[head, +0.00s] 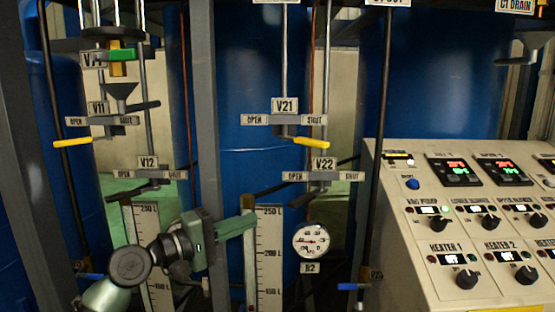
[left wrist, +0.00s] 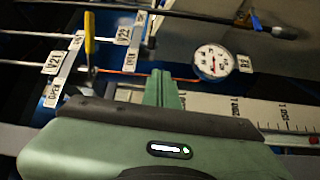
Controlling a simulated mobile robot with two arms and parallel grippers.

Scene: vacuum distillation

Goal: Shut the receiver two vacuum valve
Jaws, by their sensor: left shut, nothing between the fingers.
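The receiver two valves sit in the middle of the head view. V21 (head: 284,105) has a yellow lever (head: 311,143) pointing right, on the SHUT side of its plate. Below it, V22 (head: 323,164) has a dark lever (head: 303,199) pointing left toward the OPEN side. The left wrist view also shows the V21 tag (left wrist: 54,62), the yellow lever (left wrist: 89,33) and the V22 tag (left wrist: 123,35). My left gripper (head: 249,213) is shut and empty, below and left of V22, apart from both levers. My right gripper is not in view.
Round gauge R2 (head: 311,240) and a level scale (head: 268,262) stand close to my left gripper. A grey post (head: 204,100) rises behind my left arm. V11 (head: 98,107) and V12 (head: 148,162) are on the left. A control panel (head: 400,240) fills the right.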

